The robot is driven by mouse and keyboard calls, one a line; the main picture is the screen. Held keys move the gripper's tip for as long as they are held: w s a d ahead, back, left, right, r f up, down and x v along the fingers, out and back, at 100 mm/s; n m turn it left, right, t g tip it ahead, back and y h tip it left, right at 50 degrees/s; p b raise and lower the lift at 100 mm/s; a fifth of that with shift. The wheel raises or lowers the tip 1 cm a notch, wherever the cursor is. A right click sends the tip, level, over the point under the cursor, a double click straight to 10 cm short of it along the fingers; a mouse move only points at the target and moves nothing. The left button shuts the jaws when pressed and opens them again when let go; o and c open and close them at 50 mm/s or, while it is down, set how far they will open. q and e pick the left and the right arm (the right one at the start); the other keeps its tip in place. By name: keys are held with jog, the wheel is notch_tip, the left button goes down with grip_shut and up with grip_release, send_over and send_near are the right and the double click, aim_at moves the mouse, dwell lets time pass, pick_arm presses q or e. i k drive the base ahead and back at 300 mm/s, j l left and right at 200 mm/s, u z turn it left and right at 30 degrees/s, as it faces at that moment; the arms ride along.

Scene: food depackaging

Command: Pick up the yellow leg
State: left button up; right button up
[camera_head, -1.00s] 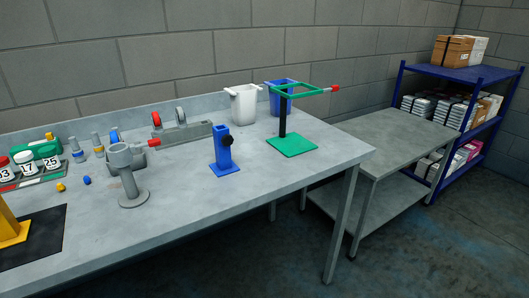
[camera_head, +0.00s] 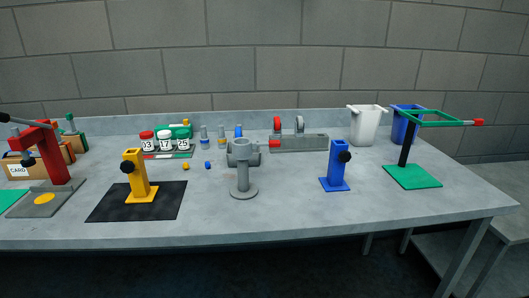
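The yellow leg (camera_head: 137,176) stands upright on a black mat (camera_head: 164,211) on the left half of the workbench. It has a flat yellow foot, a square yellow column open at the top and a black knob on its left side. Neither of my grippers shows in the head view.
A red press (camera_head: 52,155) stands left of the mat on the grey workbench (camera_head: 290,220). A grey pipe stand (camera_head: 242,172), a blue leg (camera_head: 336,168) and a green stand (camera_head: 412,176) stand to the right. Numbered bottles (camera_head: 165,140) sit behind. The bench front is mostly clear.

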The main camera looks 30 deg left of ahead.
aim_at(141, 191)
jog(key=u, duration=1.8)
